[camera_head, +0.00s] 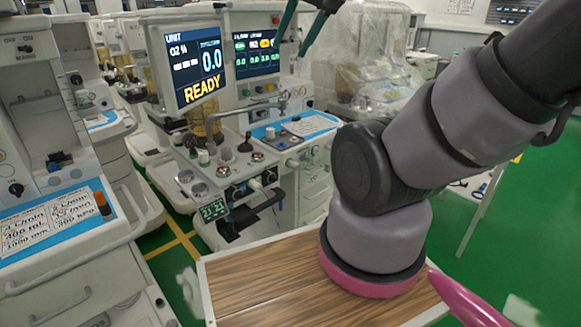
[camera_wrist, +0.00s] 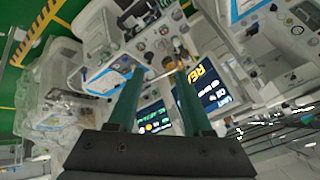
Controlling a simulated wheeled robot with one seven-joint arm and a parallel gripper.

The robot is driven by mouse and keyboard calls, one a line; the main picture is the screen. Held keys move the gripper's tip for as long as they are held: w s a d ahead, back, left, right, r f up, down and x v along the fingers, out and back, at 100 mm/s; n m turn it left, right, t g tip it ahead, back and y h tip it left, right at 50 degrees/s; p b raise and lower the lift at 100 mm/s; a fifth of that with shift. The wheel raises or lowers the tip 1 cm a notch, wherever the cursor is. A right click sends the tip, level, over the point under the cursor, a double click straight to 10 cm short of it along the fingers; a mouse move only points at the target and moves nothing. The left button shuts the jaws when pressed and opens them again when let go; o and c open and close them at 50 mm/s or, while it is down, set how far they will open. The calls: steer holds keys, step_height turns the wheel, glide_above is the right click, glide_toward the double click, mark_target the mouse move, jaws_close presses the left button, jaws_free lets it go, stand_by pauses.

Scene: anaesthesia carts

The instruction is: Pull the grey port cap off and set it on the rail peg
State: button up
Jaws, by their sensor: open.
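My gripper (camera_head: 290,48) is at the top of the head view, with two dark green fingers apart and nothing between them. In the wrist view the fingers (camera_wrist: 160,72) are also spread and empty, pointing toward the cart. The anaesthesia cart (camera_head: 307,205) stands beyond the wooden top, below and behind the fingers. Its front carries several small knobs and ports, including a greyish round fitting (camera_head: 292,163) at the right side. I cannot tell which fitting is the grey port cap. The rail peg cannot be made out either. My gripper touches none of these fittings.
A tilted monitor (camera_head: 187,62) reading READY stands at the cart's left, near a second screen (camera_head: 256,52). A wood-grain top (camera_head: 262,283) lies in front, below my arm. Another cart (camera_head: 60,235) fills the left. Green floor shows at right.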

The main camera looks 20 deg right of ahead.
steer(key=o, duration=0.3)
steer(key=shift+o, duration=0.2)
steer(key=w+d+f+m+g+y, duration=0.15)
steer(key=w+f+m+y, duration=0.45)
steer(key=w+f+m, duration=0.6)
steer(key=w+f+m+g+y, duration=0.2)
steer(key=w+f+m+y, duration=0.55)
steer(key=w, duration=0.65)
steer(key=w+d+f+m+t+h, duration=0.1)
steer(key=w+d+f+m+t, duration=0.3)
steer(key=f+m, duration=0.35)
steer(key=w+d+f+m+t+h, duration=0.1)
steer(key=w+d+f+m+t, duration=0.25)
steer(key=d+f+m, duration=0.45)
steer(key=s+d+f+m+t+h, duration=0.1)
steer(key=d+f+m+t+h, duration=0.2)
steer(key=f, duration=0.6)
steer(key=s+d+f+m+t+h, duration=0.2)
steer(key=d+f+m+h, duration=0.2)
steer(key=f+m, duration=0.3)
step_height(320, 180, down, 2)
steer(key=shift+s+d+f+m+t, duration=0.15)
steer(key=shift+s+d+m+t, duration=0.05)
steer(key=shift+m+t, duration=0.2)
